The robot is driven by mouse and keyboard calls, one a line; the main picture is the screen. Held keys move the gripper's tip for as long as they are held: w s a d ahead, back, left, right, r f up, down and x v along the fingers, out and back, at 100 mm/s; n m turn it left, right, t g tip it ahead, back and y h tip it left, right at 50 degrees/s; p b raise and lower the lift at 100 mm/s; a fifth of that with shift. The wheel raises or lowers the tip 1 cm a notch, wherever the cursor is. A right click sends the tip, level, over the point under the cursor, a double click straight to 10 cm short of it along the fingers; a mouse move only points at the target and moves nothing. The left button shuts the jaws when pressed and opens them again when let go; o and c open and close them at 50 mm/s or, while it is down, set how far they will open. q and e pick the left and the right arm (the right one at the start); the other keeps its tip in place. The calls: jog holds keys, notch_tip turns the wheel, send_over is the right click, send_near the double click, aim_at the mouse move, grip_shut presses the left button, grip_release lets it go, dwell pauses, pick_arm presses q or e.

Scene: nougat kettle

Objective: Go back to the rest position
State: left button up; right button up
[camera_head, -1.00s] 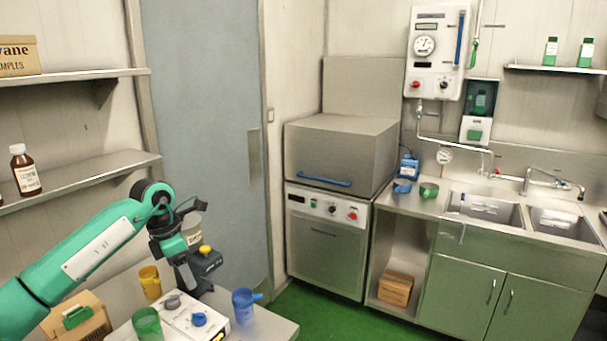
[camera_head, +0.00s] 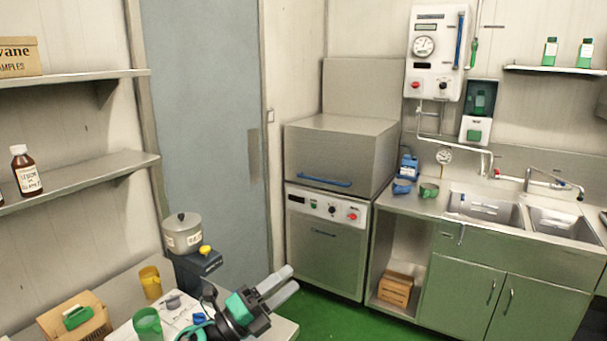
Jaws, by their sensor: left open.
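My left gripper (camera_head: 290,279) is low in the picture, over the right end of the bench, with its two pale fingers apart and pointing right. Nothing shows between them. Its arm rises from the bottom edge. The grey lidded kettle (camera_head: 182,238) with a white label sits on a dark base (camera_head: 195,263) with a yellow knob, to the left of the gripper and apart from it. My right gripper is out of view.
A yellow cup (camera_head: 150,283), a green cup (camera_head: 147,325) and a cardboard box (camera_head: 76,318) stand on the bench left of my arm. A steel machine (camera_head: 325,240) with a blue handle stands behind. Green floor (camera_head: 345,322) is clear to the right.

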pick_arm(q)
jog(key=s+a+f+n+t+y, duration=0.25)
jog(key=a+f+n+y, duration=0.55)
jog(key=n, duration=0.4)
jog(key=s+a+f+n+t+y, duration=0.2)
jog(key=s+a+f+n+y, duration=0.2)
jog(key=a+f+n+y, duration=0.55)
jog(key=s+a+f+n+g+y, duration=0.1)
jog(key=s+f+n+g, duration=0.5)
jog(key=s, duration=0.7)
jog(key=s+f+n+g, duration=0.4)
jog(key=s+f+g, duration=0.3)
jog(key=s, duration=0.6)
notch_tip(320, 180, down, 36)
jog(key=g+b, duration=0.2)
jog(key=b, duration=0.4)
jog(key=s+a+f+b, duration=0.2)
jog(key=s+f, duration=0.7)
jog(key=f, duration=0.3)
jog(key=s+a+f+b, duration=0.1)
jog(key=s+f+b, duration=0.1)
jog(key=s+f, duration=0.8)
jog(key=shift+s+a+f+m+g, duration=0.25)
jog(key=shift+a+f+m+g, duration=0.15)
jog(key=shift+f, duration=0.5)
